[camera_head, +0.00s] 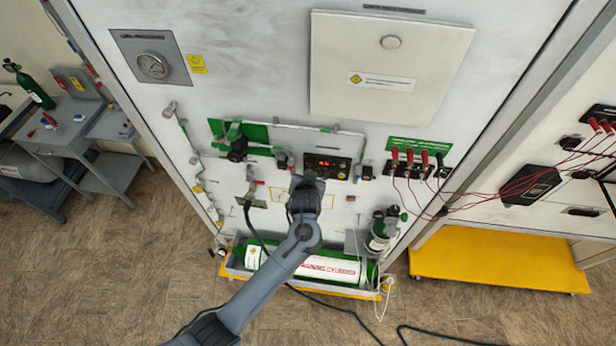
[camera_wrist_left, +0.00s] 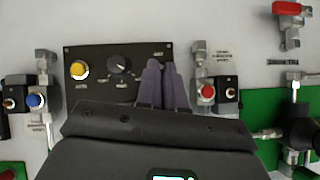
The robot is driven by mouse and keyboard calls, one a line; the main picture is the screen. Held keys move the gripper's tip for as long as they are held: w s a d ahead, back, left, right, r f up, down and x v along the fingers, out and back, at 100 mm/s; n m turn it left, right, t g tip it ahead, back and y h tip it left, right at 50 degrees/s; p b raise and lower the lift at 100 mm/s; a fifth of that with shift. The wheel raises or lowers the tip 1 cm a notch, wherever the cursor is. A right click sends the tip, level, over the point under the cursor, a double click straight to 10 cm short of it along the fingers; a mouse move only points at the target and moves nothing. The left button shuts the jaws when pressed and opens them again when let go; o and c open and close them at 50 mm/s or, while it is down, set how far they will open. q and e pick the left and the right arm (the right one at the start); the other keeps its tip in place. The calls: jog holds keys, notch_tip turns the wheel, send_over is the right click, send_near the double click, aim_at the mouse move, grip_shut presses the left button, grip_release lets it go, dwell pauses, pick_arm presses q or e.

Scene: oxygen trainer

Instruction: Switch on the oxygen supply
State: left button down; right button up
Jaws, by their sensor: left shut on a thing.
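A black control panel (camera_head: 327,166) with a lit red display is on the white wall in the head view. In the left wrist view the same panel (camera_wrist_left: 100,60) shows a yellow button (camera_wrist_left: 79,69) and a black knob (camera_wrist_left: 120,66). My left gripper (camera_head: 308,176) reaches up to the panel's lower left edge. In the wrist view its fingers (camera_wrist_left: 165,66) are close together at the panel's right part, beside the knob. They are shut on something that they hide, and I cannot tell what. My right gripper is not in view.
Fittings with a blue button (camera_wrist_left: 35,101) and a red button (camera_wrist_left: 207,91) flank the panel. Green-backed valves (camera_head: 238,140) and red-handled sockets (camera_head: 410,158) are nearby on the wall. A green and white cylinder (camera_head: 330,268) lies below. A white cabinet door (camera_head: 385,50) is above.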

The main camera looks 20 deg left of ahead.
pick_arm(q)
jog(key=shift+w+r+g+h, duration=0.15)
jog(key=shift+r+g, duration=0.05)
jog(key=shift+g, duration=0.35)
jog(key=shift+w+r+g+h, duration=0.1)
jog(key=shift+r+g+h, duration=0.1)
jog(key=shift+g, duration=0.35)
jog(key=c, duration=1.3)
grip_release()
jog(key=shift+o, duration=0.2)
jog(key=shift+r, duration=0.1)
jog(key=v, duration=1)
jog(key=shift+r, duration=0.35)
